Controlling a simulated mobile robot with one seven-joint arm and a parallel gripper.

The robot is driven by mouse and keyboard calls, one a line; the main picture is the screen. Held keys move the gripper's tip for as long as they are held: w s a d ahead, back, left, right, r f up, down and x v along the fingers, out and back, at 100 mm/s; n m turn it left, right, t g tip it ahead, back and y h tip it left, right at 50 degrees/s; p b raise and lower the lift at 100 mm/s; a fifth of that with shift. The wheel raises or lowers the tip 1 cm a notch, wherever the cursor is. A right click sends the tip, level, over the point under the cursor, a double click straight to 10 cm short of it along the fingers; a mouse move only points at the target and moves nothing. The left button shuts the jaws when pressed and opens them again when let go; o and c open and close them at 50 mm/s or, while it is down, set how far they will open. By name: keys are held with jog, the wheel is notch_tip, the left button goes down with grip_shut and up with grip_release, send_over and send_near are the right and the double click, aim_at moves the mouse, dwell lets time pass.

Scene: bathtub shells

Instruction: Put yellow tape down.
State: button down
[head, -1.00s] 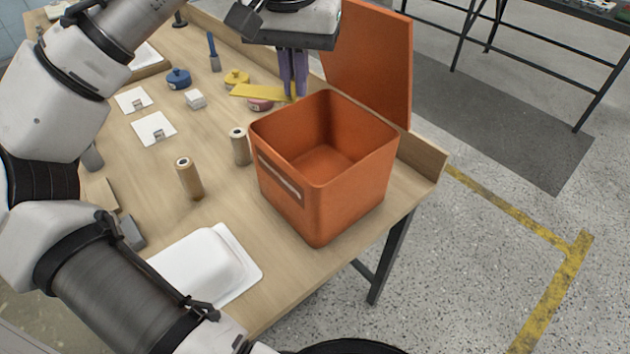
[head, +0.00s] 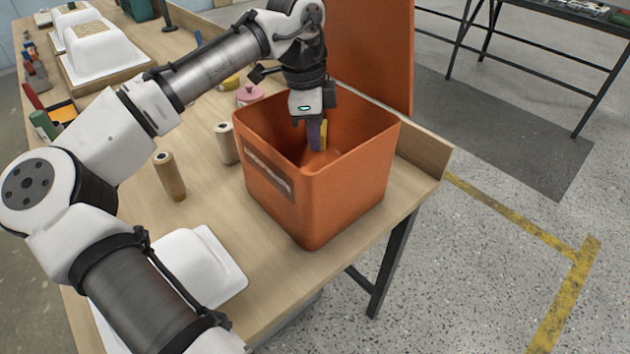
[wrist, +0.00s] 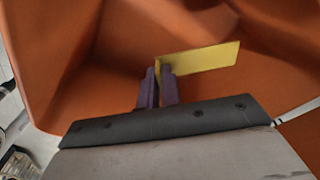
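The yellow tape is a flat yellow strip (wrist: 205,58) held between the purple fingers of my gripper (wrist: 160,78) in the wrist view. In the head view my gripper (head: 316,140) points down inside the open orange bin, and a small part of the yellow tape (head: 324,132) shows beside the fingers. The gripper is shut on the tape. The orange bin (head: 330,200) stands at the table's right end. The tape appears above the bin's floor; I cannot tell whether it touches a wall.
An orange lid or panel (head: 372,50) stands upright behind the bin. Two tan rolls (head: 169,176) and (head: 228,143) stand left of the bin. A white tub shell (head: 200,265) lies at the front. A pink round item (head: 249,95) sits behind the bin's left corner.

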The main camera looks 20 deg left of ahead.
notch_tip(320, 180, down, 9)
jog(key=shift+r, duration=0.1)
dwell(0.3)
jog(key=c, duration=1.6)
grip_release()
jog(key=shift+f, duration=0.2)
notch_tip(320, 180, up, 12)
jog(key=a, duration=0.1)
jog(key=shift+s+a+r, duration=0.15)
jog(key=shift+s+a, duration=0.05)
jog(key=shift+a, duration=0.05)
